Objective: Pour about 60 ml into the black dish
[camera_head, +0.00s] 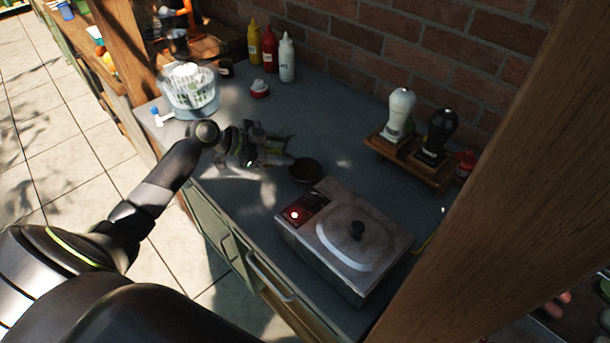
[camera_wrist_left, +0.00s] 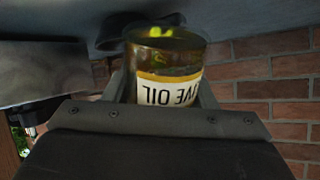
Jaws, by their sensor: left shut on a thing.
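My left gripper (camera_head: 268,150) is shut on an olive oil bottle of green-yellow glass with a white label. The bottle (camera_wrist_left: 165,65) shows large between the fingers in the wrist view, its label upside down. In the head view only a small greenish part of it shows beside the gripper. The black dish (camera_head: 305,170) sits on the counter just right of the gripper. In the wrist view a dark round shape behind the bottle looks like the dish (camera_wrist_left: 112,32), partly hidden. I cannot see any oil flowing. My right gripper is not in view.
A grey lidded appliance (camera_head: 350,240) stands close in front of the dish. A salad spinner (camera_head: 190,92) stands at the left, with sauce bottles (camera_head: 270,50) along the brick wall. White and black mills (camera_head: 398,112) stand on a wooden stand at the right. The counter behind the dish is clear.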

